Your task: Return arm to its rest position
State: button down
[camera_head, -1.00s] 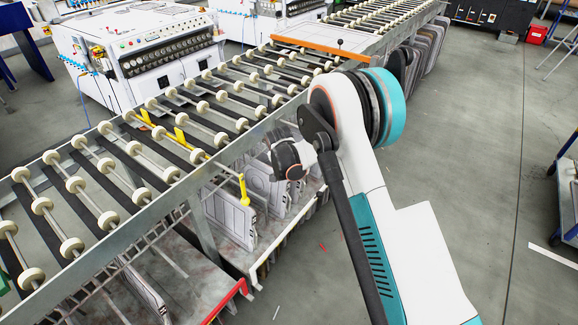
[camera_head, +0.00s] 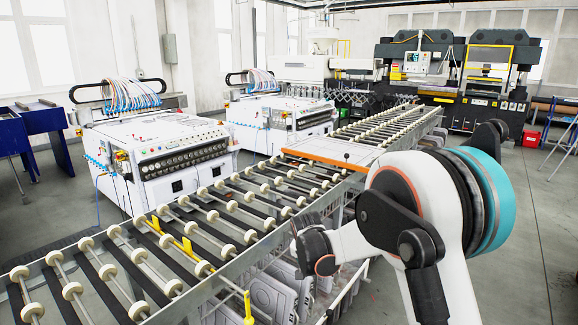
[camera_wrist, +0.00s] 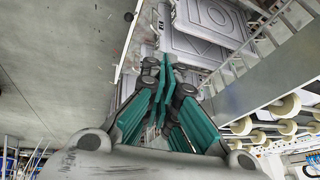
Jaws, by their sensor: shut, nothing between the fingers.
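My arm stands at the right of the head view, a white arm with black and teal joints, beside the roller conveyor (camera_head: 190,262). In the wrist view my gripper (camera_wrist: 166,66) has its teal and grey fingers drawn together, with nothing between the tips. Grey panels (camera_wrist: 198,32) on the conveyor's lower rack lie beyond the fingertips. In the head view I cannot clearly make out the fingers; a dark wrist part shows close to the conveyor's near side.
White machines (camera_head: 160,150) stand behind the conveyor. Yellow levers (camera_head: 172,238) lie across its rollers, and an orange bar (camera_head: 322,159) crosses it. A red box (camera_head: 532,138) stands at the far right. Grey floor (camera_head: 545,215) right of my arm is open.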

jog(key=s+d+r+n, duration=0.2)
jog(key=s+d+r, duration=0.3)
jog(key=s+r, duration=0.4)
jog(key=s+d+r+n, duration=0.1)
jog(key=s+d+r, duration=0.4)
jog(key=s+r, duration=0.5)
jog(key=s+d+n+t, duration=0.2)
jog(key=s+d, duration=0.2)
jog(key=s, duration=1.6)
jog(key=shift+s+d+f+n+y, duration=0.15)
jog(key=shift+s+f+n+y, duration=0.15)
jog(key=shift+f+n, duration=0.15)
